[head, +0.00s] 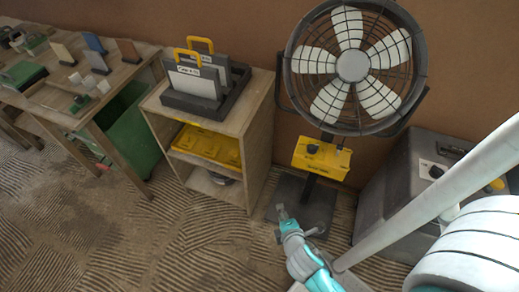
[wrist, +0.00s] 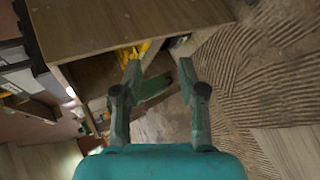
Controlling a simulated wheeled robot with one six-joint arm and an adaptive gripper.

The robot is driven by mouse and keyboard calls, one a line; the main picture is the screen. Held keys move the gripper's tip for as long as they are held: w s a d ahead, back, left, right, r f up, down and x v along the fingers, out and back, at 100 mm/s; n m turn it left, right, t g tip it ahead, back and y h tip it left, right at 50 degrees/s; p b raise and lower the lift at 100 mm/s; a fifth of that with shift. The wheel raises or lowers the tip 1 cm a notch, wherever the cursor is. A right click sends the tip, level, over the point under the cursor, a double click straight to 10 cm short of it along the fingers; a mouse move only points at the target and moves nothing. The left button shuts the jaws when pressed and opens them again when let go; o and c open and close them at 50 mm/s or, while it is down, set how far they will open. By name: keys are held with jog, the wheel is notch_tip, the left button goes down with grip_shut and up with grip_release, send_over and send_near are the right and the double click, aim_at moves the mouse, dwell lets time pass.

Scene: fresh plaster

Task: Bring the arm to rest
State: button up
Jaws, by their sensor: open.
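My gripper (head: 281,213) shows in the head view at the lower middle, in front of the fan's dark base plate. In the wrist view my gripper (wrist: 160,78) has its two grey fingers spread apart. Nothing is between the fingertips. The wooden cabinet lies beyond them in that view. My teal and grey arm comes in from the lower right of the head view.
A black fan (head: 352,66) with a yellow control box (head: 321,158) stands behind my gripper. Left of it is an open wooden cabinet (head: 238,122) holding labelled panels (head: 195,82). A dark grey box (head: 398,190) stands right. A workbench (head: 100,108) is far left. Ridged floor (head: 180,235) lies clear at front left.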

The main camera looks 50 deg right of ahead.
jog(key=s+a+r+m+t+y, duration=0.3)
jog(key=s+a+r+m+y, duration=0.15)
jog(key=s+a+r, duration=0.45)
jog(key=s+a+r+m+t+y, duration=0.1)
jog(key=s+a+r+m, duration=0.1)
jog(key=s+r+m, duration=0.1)
jog(key=s+a+r+m+t, duration=0.1)
jog(key=s+r+m+t, duration=0.1)
jog(key=r, duration=0.6)
jog(key=s+m, duration=0.1)
jog(key=m, duration=0.1)
jog(key=shift+s+a+m+y, duration=0.25)
jog(key=shift+a+m+y, duration=0.1)
jog(key=shift+a, duration=0.05)
